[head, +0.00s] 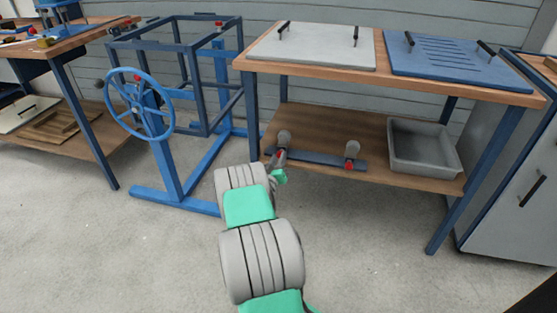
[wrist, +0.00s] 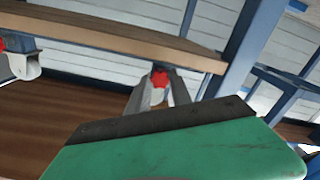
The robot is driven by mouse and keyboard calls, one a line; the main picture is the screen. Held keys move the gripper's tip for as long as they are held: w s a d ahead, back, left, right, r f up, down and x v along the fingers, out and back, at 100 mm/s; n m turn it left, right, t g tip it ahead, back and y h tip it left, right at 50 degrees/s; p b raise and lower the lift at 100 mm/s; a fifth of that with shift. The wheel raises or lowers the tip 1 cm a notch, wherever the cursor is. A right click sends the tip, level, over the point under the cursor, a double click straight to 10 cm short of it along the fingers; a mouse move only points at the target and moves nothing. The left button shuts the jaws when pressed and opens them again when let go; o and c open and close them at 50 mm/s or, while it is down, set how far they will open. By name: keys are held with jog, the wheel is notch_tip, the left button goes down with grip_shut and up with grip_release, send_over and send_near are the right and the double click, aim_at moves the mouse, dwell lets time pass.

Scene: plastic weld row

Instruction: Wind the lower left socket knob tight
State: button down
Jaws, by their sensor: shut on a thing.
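A blue bar (head: 316,160) on the lower shelf of the wooden bench carries two grey sockets with red knobs. The left socket (head: 284,137) has its red knob (head: 281,152) at the tip of my arm. My gripper (head: 278,157) is at this knob. In the wrist view the red knob (wrist: 160,78) sits between the two grey fingers of my gripper (wrist: 160,90), which are shut on it. The socket behind the knob is mostly hidden there. The right socket (head: 352,148) with its red knob (head: 349,166) stands apart from my gripper.
A grey bin (head: 425,163) stands right of the bar on the lower shelf (head: 440,182). The bench top (head: 385,75) is above my gripper, and its legs are at the sides. A blue frame with a handwheel (head: 140,105) stands to the left. The front floor is clear.

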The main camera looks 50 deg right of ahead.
jog(key=shift+n, duration=0.8)
jog(key=c, duration=1.1)
grip_release()
jog(key=shift+c, duration=0.2)
